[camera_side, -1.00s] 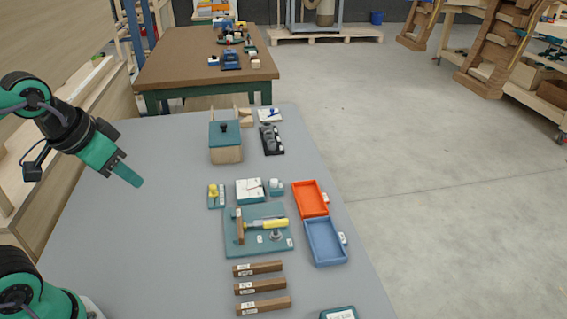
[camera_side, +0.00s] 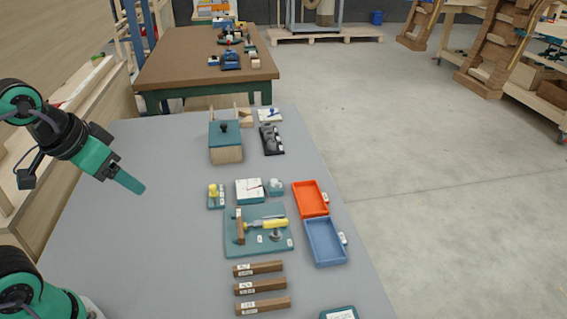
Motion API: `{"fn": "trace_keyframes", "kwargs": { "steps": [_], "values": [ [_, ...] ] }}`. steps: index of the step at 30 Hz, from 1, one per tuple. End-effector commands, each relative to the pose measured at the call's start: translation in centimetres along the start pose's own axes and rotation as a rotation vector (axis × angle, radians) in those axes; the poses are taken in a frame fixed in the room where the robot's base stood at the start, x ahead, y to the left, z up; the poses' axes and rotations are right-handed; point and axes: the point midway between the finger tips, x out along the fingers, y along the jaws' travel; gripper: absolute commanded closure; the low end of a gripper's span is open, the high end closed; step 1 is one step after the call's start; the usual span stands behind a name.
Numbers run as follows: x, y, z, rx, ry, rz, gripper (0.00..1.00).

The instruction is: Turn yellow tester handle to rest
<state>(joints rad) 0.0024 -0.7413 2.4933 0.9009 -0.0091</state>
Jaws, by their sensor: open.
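The tester is a teal board (camera_side: 258,244) on the grey table, with an upright brown wooden piece (camera_side: 240,227) at its left. Its yellow handle (camera_side: 274,224) lies across the board and points right. A small round metal piece (camera_side: 276,236) sits on the board below the handle. My gripper (camera_side: 138,187) is at the left, above the table, well apart from the handle and the board. It is open with nothing seen in it; its fingers overlap in this view.
Right of the tester are an orange tray (camera_side: 310,199) and a blue tray (camera_side: 325,243). Several labelled wooden bars (camera_side: 262,287) lie in front. A yellow-topped piece (camera_side: 213,194) and a white-topped block (camera_side: 249,191) stand behind. The table's left part is clear.

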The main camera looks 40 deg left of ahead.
Motion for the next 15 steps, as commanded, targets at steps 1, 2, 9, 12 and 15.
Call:
{"fn": "trace_keyframes", "kwargs": {
  "steps": [1,2,9,12,15],
  "values": [
    [0.0,0.1,-0.2,-0.005,-0.004,0.002,0.24],
    [0.1,0.1,-0.4,-0.009,-0.008,0.003,0.24],
    [0.7,1.1,-2.8,-0.085,-0.06,0.014,0.24],
    [1.2,1.7,-4.2,-0.133,-0.09,0.017,0.24],
    [2.0,2.4,-5.7,-0.184,-0.123,0.018,0.24]
  ]
}}
